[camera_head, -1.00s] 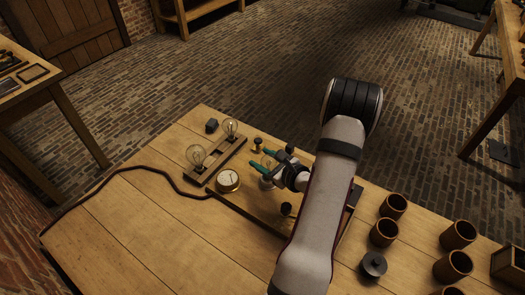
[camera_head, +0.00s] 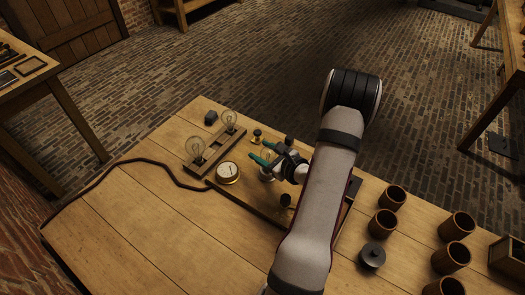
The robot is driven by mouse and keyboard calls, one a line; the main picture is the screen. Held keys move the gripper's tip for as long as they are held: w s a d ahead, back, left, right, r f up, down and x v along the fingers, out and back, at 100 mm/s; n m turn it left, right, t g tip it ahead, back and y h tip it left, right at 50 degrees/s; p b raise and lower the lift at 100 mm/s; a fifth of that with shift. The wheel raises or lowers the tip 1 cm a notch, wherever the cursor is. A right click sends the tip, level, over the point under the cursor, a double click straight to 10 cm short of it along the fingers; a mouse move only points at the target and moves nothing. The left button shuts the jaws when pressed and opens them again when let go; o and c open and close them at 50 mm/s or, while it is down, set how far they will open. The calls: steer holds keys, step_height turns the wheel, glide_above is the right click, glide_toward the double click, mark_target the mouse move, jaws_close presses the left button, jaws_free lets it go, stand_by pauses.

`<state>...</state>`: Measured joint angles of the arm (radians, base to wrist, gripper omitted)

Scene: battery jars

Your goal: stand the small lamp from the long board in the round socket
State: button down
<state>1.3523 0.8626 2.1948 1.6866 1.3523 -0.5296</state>
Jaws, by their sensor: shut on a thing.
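My gripper (camera_head: 263,153), with teal fingertips, is shut on a small lamp (camera_head: 267,156) over the dark-edged panel on the table. The lamp is a clear glass bulb, seemingly upright, with a pale base below the fingers. The round socket cannot be made out; the lamp's foot and my fingers cover that spot, so I cannot tell whether the lamp touches it. The long board (camera_head: 210,153) lies to the left, with larger bulbs standing at its two ends (camera_head: 198,150) (camera_head: 229,121) and an empty middle.
A round brass gauge (camera_head: 228,172) stands left of my gripper. A brass knob post (camera_head: 257,137) is just behind it, and a dark knob (camera_head: 285,200) in front. Several brown jars (camera_head: 387,223) and a dark lidded weight (camera_head: 372,257) stand right of my arm.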

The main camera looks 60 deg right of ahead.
steer(key=shift+f, duration=0.6)
steer(key=c, duration=0.5)
jaws_free()
steer(key=shift+s, duration=0.1)
steer(key=v, duration=1.1)
